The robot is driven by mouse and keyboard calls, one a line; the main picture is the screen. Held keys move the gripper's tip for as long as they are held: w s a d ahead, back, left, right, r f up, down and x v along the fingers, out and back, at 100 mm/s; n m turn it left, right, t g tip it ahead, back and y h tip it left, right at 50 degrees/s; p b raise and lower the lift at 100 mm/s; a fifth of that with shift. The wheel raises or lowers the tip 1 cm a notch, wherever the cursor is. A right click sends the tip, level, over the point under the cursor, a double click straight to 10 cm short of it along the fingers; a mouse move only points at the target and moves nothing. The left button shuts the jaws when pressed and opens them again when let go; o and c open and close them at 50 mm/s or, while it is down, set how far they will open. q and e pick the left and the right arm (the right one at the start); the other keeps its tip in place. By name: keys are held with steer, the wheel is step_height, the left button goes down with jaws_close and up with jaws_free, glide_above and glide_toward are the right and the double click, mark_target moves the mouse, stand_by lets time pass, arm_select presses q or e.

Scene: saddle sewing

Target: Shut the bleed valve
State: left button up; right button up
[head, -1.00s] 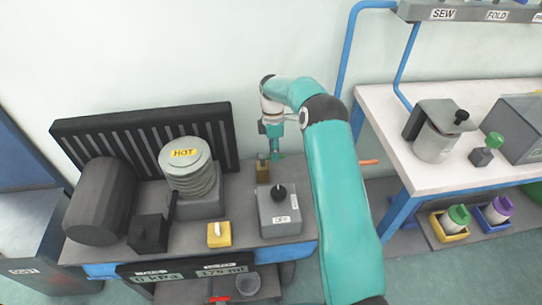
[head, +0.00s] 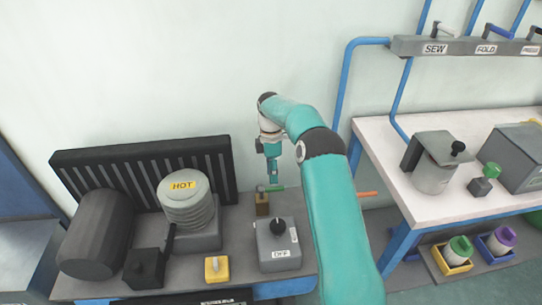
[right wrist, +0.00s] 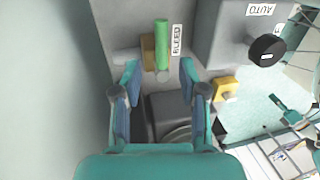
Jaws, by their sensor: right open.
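The bleed valve is a small brass block (head: 262,204) with a green lever (head: 274,189), at the back of the bench by the control box. In the right wrist view the brass block (right wrist: 147,50) has the green lever (right wrist: 161,42) running up the picture beside a "BLEED" label (right wrist: 177,40). A short grey pipe stub (right wrist: 125,56) runs left from the block, across the lever's line. My right gripper (head: 272,180) is just above the valve. In its wrist view the jaws (right wrist: 160,88) are open and empty, with the lever's near end ahead between them.
A grey box with a black knob (head: 277,245) stands in front of the valve, marked "OFF". A ribbed cylinder marked "HOT" (head: 186,198), a dark drum (head: 96,234) and a yellow switch (head: 217,269) are left. A white table (head: 400,160) with a pot is right.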

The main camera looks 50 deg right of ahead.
step_height(320, 180, up, 7)
steer(key=w, duration=0.1)
steer(key=shift+d+r, duration=0.15)
steer(key=shift+d, duration=0.3)
steer(key=shift+w, duration=0.1)
